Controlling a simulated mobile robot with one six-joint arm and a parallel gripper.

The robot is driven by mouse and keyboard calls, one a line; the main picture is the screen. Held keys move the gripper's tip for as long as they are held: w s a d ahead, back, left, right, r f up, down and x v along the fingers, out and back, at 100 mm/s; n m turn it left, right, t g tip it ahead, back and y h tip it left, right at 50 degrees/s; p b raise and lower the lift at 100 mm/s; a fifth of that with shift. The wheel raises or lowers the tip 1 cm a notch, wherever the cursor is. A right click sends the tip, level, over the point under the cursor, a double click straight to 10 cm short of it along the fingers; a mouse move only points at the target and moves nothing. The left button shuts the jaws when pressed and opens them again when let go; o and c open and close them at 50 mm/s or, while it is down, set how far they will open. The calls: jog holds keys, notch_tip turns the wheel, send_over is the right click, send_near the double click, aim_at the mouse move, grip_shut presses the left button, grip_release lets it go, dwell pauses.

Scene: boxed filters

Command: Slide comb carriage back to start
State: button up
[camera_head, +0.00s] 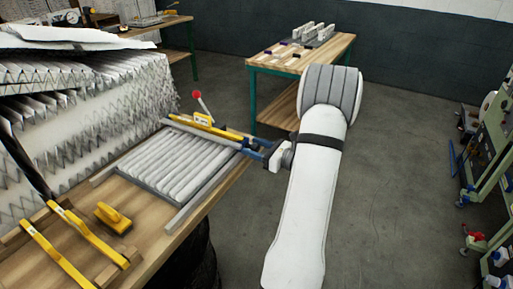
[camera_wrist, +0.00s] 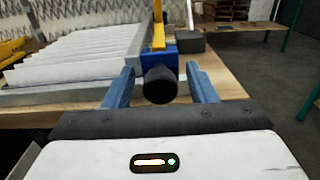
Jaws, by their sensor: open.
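The comb carriage (camera_head: 205,128) is a yellow bar lying across the far end of a white pleated filter (camera_head: 172,163) between two grey rails. In the wrist view the yellow bar (camera_wrist: 158,38) runs away from me, with a blue block (camera_wrist: 160,62) and a round black knob (camera_wrist: 160,85) at its near end. My gripper (camera_wrist: 160,72) is open, one blue finger on each side of the knob, with visible gaps. In the head view my gripper (camera_head: 259,150) is at the right end of the carriage, where the fingers partly hide the knob.
A red-ball lever (camera_head: 196,94) stands behind the carriage. A yellow hand tool (camera_head: 113,217) and yellow bars (camera_head: 88,238) lie on the wooden bench (camera_head: 148,248) at the near left. A large pleated stack (camera_head: 85,110) stands left.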

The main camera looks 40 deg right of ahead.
jog(key=shift+c, duration=0.2)
grip_shut()
dwell(0.3)
